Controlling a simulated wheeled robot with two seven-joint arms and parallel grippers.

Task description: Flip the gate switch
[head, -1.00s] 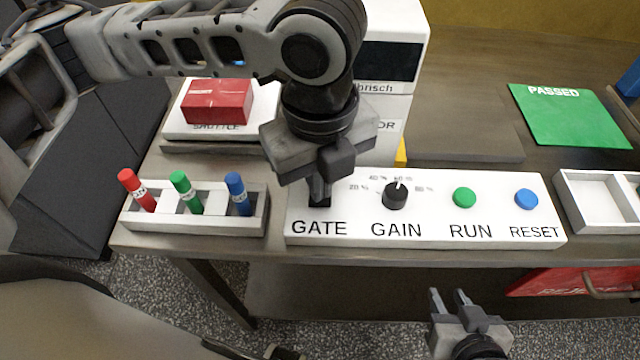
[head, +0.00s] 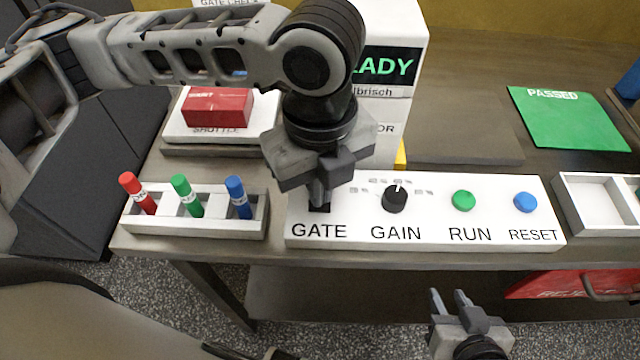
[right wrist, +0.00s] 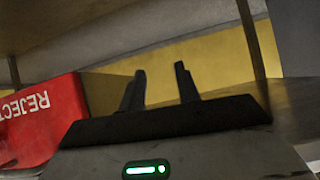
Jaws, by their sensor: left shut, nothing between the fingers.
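The gate switch (head: 319,208) is a small black part on the white control panel (head: 425,238), above the word GATE. My left gripper (head: 319,197) is shut and empty, pointing down right at the switch and hiding most of it. I cannot tell whether its tips touch the switch. The display (head: 388,66) on the white machine behind my left arm is lit with green letters ending in "ADY". My right gripper (head: 452,301) is open and empty, low in front of the table; its two fingers also show apart in the right wrist view (right wrist: 160,90).
The panel also carries a black GAIN knob (head: 395,199), a green RUN button (head: 463,201) and a blue RESET button (head: 525,202). A rack (head: 250,226) of coloured markers stands left. A red block (head: 217,107) lies behind it. A red REJECT bin (head: 570,285) is under the table.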

